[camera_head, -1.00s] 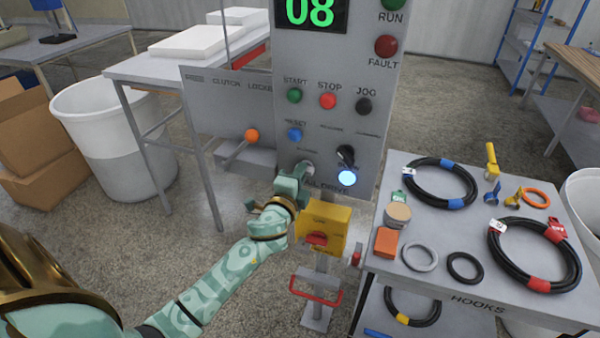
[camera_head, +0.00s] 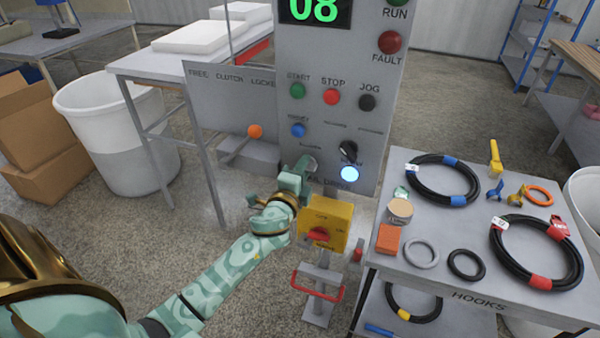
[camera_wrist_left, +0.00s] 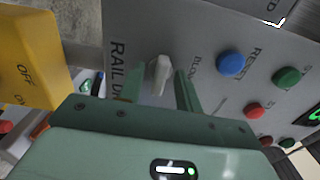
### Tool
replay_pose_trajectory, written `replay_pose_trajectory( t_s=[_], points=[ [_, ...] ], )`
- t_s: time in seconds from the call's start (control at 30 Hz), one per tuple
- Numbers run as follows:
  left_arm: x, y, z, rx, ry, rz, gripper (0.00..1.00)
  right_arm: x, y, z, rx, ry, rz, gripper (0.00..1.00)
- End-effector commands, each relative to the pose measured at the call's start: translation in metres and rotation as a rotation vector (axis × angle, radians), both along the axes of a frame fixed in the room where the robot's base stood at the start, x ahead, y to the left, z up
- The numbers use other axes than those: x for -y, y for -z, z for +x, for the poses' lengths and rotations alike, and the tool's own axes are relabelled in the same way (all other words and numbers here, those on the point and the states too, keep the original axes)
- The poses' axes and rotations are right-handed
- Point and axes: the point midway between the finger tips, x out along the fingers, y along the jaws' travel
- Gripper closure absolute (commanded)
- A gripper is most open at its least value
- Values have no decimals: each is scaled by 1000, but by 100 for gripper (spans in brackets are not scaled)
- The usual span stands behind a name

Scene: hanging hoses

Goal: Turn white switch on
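The white switch (camera_wrist_left: 158,75) is a small pale lever on the grey control panel, beside the RAIL DRIVE lettering. In the left wrist view it stands between the two green fingers of my left gripper (camera_wrist_left: 159,88). The fingers are apart, with visible gaps on both sides of the switch. In the head view my left gripper (camera_head: 299,178) is at the lower left of the panel (camera_head: 325,150) and hides most of the switch. A black selector knob (camera_head: 347,150) and a glowing bluish-white lamp (camera_head: 349,174) sit to its right. My right gripper is not in view.
A yellow switch box (camera_head: 328,212) with a red handle stands just below my left gripper. An orange-knobbed lever (camera_head: 255,131) is to the left. A grey hook table (camera_head: 448,282) with hoses and rings stands to the right.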

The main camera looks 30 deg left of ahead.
Motion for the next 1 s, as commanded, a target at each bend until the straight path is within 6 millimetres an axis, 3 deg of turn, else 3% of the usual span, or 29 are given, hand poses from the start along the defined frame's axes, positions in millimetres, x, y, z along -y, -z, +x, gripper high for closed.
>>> replay_pose_trajectory(
  t_s=[0.17,0.5,0.63,0.8,1.0],
  points=[
    [5,1,-19,-1,0,-2,65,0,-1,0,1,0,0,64],
    [26,3,-107,-5,-1,-2,65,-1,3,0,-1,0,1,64],
    [32,2,-134,-4,-1,-1,65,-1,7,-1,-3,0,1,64],
    [37,2,-154,-3,-1,-1,65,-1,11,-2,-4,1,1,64],
    [38,0,-158,-1,0,1,65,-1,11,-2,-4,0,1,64]
  ],
)
